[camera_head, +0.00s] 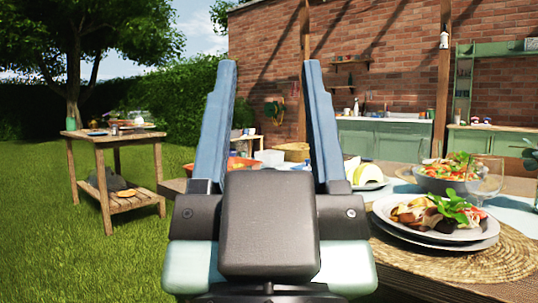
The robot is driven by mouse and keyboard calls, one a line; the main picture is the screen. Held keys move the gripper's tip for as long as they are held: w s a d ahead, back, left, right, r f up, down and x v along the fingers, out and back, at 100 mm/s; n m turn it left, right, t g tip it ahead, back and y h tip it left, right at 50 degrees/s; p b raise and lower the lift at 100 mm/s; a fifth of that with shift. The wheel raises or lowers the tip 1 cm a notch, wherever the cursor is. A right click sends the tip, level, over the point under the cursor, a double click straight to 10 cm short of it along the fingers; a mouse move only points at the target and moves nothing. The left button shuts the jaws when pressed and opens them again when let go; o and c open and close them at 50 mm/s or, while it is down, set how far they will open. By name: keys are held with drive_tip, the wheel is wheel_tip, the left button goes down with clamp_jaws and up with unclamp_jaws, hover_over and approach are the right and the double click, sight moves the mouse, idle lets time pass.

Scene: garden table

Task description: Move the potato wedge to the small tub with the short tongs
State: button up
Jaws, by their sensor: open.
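My gripper (270,66) points forward and up in the middle of the view. Its two long blue fingers stand wide apart, with nothing held between them. A plate of mixed food (441,234) sits on a woven mat at the right; I cannot pick out a potato wedge in it. A small pale container (270,157) shows between the fingers on the far part of the table, partly hidden by my gripper; I cannot tell whether it is the small tub. I cannot make out the short tongs.
The wooden table (399,257) spans the right, bearing a woven mat (500,262), a salad bowl (444,186), a glass (487,178) and a plate with yellow-green food (370,184). An orange bowl (240,162) is partly hidden. A wooden side table (106,140) stands on grass at left.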

wheel_tip(320, 180, up, 52)
drive_tip(key=p, duration=5)
drive_tip(key=shift+c, duration=0.6)
drive_tip(key=shift+w+r, duration=0.1)
